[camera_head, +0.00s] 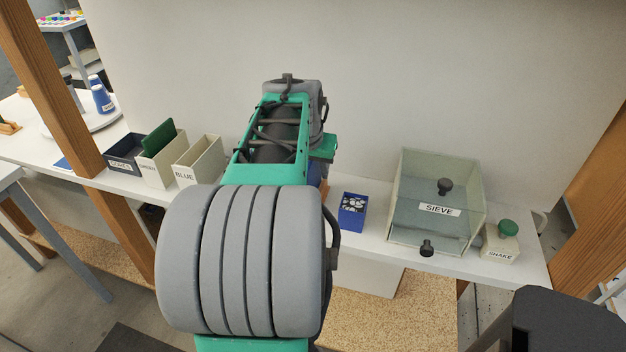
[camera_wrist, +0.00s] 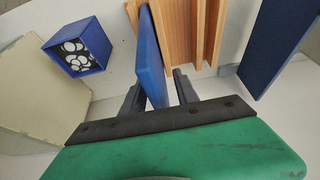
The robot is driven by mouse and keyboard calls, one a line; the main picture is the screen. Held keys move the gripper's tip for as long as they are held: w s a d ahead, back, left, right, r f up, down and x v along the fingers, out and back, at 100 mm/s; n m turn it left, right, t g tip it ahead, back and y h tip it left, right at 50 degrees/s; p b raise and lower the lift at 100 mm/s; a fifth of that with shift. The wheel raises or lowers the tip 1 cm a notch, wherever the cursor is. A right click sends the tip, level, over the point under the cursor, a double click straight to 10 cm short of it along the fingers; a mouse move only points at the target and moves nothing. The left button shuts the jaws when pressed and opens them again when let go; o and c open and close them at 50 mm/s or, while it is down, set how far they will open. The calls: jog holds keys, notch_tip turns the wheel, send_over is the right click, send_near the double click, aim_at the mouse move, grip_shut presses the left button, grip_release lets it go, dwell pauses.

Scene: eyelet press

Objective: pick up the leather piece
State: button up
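A flat blue piece (camera_wrist: 150,58), which looks like the leather piece, stands on edge beside a wooden slotted rack (camera_wrist: 186,30) in the wrist view. Whether it sits in a slot is unclear. My gripper (camera_wrist: 158,92) has its fingers apart on either side of the blue piece's near end. The left finger is close to it, and a gap shows on the right.
Left are a BLUE bin (camera_head: 200,160), a bin holding a green sheet (camera_head: 160,138), and a dark bin (camera_head: 124,153). A wall rises behind.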

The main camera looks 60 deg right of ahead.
dwell(0.3)
grip_shut()
dwell(1.3)
